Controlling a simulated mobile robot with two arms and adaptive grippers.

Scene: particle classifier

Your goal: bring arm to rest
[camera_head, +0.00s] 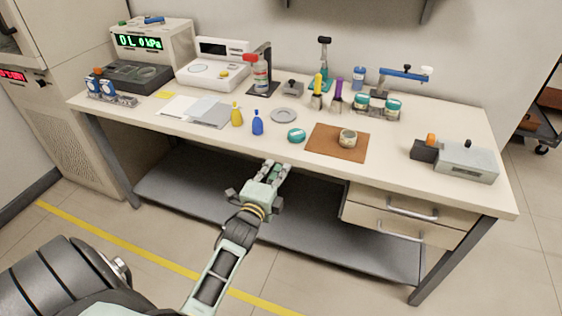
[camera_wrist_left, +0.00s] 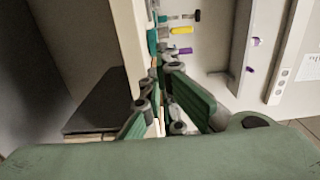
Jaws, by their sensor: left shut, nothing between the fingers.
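My left gripper (camera_head: 276,171) is in front of the workbench (camera_head: 180,124), below its top and near its front edge. Its arm reaches up from the bottom of the head view. The gripper is shut and holds nothing. In the left wrist view my left gripper's fingers (camera_wrist_left: 163,88) point toward the bench, with nothing between them. My right gripper is in neither view.
On the bench, a brown mat (camera_head: 325,152) bears an open jar (camera_head: 348,138). A teal lid (camera_head: 296,135), a blue bottle (camera_head: 257,124) and a yellow bottle (camera_head: 237,115) stand near the front edge. Drawers (camera_head: 405,207) hang at right. Floor in front is clear.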

